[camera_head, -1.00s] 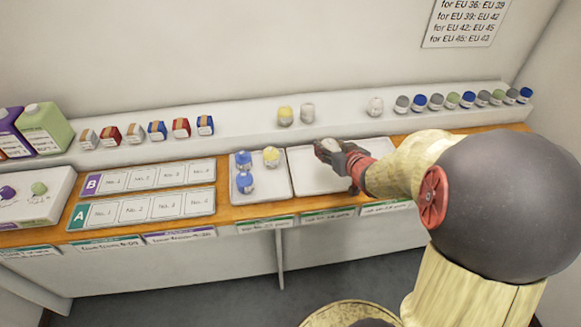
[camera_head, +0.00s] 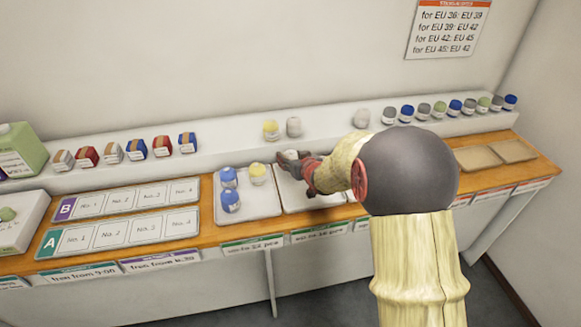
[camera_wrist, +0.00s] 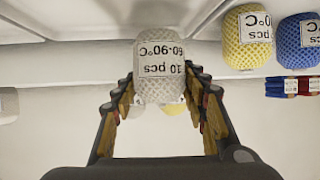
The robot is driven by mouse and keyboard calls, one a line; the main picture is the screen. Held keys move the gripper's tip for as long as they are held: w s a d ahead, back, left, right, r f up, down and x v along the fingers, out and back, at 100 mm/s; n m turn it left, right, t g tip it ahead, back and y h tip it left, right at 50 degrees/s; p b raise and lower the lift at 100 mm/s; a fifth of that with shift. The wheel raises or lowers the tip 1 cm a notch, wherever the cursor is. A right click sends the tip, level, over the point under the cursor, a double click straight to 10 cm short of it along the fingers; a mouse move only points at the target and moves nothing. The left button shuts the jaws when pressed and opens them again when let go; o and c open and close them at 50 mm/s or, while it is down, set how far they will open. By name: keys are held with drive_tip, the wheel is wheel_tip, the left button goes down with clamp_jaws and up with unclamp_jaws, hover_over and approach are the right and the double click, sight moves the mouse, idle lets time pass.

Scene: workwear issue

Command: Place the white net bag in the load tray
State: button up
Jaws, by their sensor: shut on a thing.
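My gripper (camera_head: 298,163) is shut on a white net bag (camera_head: 289,156), which is small and partly hidden by the fingers in the head view. In the wrist view, the bag (camera_wrist: 159,68) sits between the two fingers (camera_wrist: 160,98), its label reading "10 pcs 60-90°C" upside down. In the head view, the gripper and bag are over the back part of a white tray (camera_head: 297,196), partly covered by my arm. No wording naming the load tray is readable. I cannot tell whether the bag touches the tray.
The tray on the left (camera_head: 261,215) holds two blue bags (camera_head: 230,201) and a yellow bag (camera_head: 258,174). Boards A and B lie left; brown trays (camera_head: 478,158) are at right.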

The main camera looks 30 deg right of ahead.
drive_tip(key=shift+w+f+b, duration=0.1)
drive_tip(key=shift+f+b, duration=0.75)
drive_tip(key=shift+f, duration=0.9)
drive_tip(key=shift+f, duration=0.1)
drive_tip(key=o, duration=1.1)
drive_tip(key=shift+o, duration=0.3)
